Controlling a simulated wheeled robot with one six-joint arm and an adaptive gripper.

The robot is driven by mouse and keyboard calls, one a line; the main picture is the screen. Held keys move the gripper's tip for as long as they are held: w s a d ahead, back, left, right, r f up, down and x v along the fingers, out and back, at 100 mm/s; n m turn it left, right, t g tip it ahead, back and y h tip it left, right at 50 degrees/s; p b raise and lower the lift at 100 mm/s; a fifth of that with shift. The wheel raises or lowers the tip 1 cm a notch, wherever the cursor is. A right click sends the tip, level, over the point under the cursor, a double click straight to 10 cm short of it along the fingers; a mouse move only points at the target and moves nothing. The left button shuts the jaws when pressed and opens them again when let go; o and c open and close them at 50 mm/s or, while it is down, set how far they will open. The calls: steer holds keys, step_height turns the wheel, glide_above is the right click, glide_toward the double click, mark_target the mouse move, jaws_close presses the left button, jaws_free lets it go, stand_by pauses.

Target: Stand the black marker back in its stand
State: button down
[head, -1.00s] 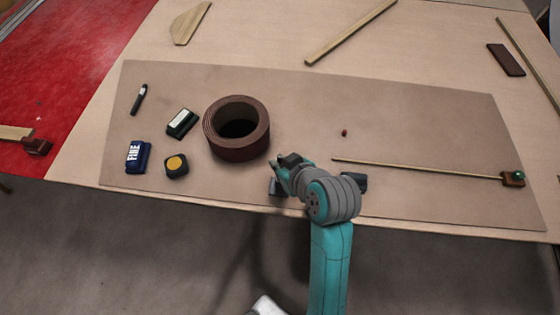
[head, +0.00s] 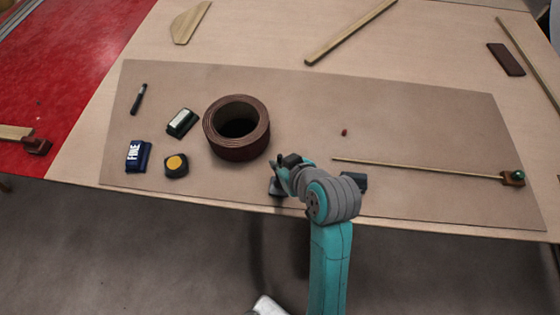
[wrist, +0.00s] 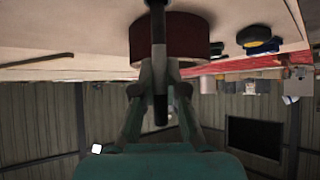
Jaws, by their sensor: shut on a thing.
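The black marker (wrist: 158,30) is upright between the fingers of my gripper (wrist: 159,72), with a pale grey band across its body. My gripper is shut on it. In the head view my gripper (head: 286,174) is over the mat's near edge, right of the brown roll, and the marker's dark top (head: 291,160) shows above the fingers. A small dark block (head: 276,188), perhaps the stand, lies just below the gripper. The marker's lower end runs to the top of the wrist view, so I cannot tell whether it touches the block.
The brown roll (head: 210,138) stands left of my gripper. A thin rod (head: 420,169) lies right. The mat's middle is mostly clear.

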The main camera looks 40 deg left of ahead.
steer(key=shift+f, duration=0.55)
stand_by(0.9)
steer(key=c, duration=1.2)
jaws_free()
steer(key=shift+o, duration=0.2)
steer(key=v, duration=1.2)
steer(key=shift+d+f, duration=0.1)
steer(key=shift+f, duration=0.05)
